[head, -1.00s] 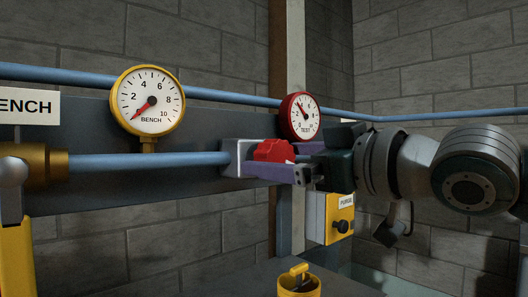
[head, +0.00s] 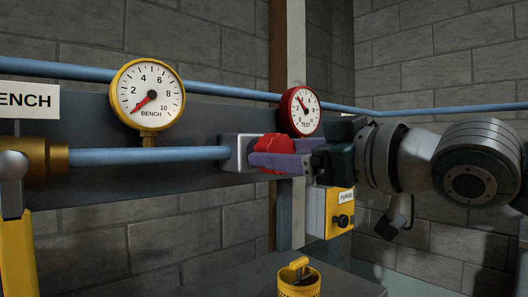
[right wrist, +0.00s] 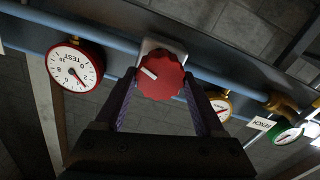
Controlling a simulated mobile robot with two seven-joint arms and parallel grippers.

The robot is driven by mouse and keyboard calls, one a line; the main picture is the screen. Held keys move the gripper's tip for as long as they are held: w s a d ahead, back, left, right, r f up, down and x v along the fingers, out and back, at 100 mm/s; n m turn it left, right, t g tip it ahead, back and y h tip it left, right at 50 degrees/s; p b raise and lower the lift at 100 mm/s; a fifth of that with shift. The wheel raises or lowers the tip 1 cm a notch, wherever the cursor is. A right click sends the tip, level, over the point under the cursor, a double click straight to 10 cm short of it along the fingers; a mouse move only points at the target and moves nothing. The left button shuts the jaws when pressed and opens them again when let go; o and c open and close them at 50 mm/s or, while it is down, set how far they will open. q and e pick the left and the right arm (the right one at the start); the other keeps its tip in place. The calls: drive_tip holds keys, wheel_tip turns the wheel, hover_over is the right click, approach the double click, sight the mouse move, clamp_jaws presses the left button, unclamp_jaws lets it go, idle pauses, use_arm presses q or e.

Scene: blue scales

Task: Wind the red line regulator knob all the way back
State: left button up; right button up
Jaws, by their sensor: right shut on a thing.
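The red scalloped knob (head: 270,140) sits on a pale square block at the end of the blue pipe. It also shows in the right wrist view (right wrist: 160,80), where its white mark points to the left and slightly up. My right gripper (head: 262,158) reaches in from the right and is shut on the knob, with a purple finger on either side in the wrist view (right wrist: 160,90). In the head view one finger hides the knob's lower part. The red-rimmed TEST gauge (head: 304,112) is just above right; its needle points up and left. My left gripper is not in view.
A yellow BENCH gauge (head: 148,95) stands on the pipe to the left, its needle low on the scale. A yellow PURGE box (head: 340,208) hangs below my right gripper. A yellow canister (head: 298,281) stands at the bottom.

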drive_tip(key=shift+n, duration=0.3)
drive_tip(key=shift+s+f+n, duration=0.1)
drive_tip(key=shift+n, duration=5.25)
drive_tip(key=shift+f+n, duration=0.1)
drive_tip(key=shift+n, duration=5.25)
drive_tip(key=o, duration=1.3)
drive_tip(key=shift+o, duration=0.2)
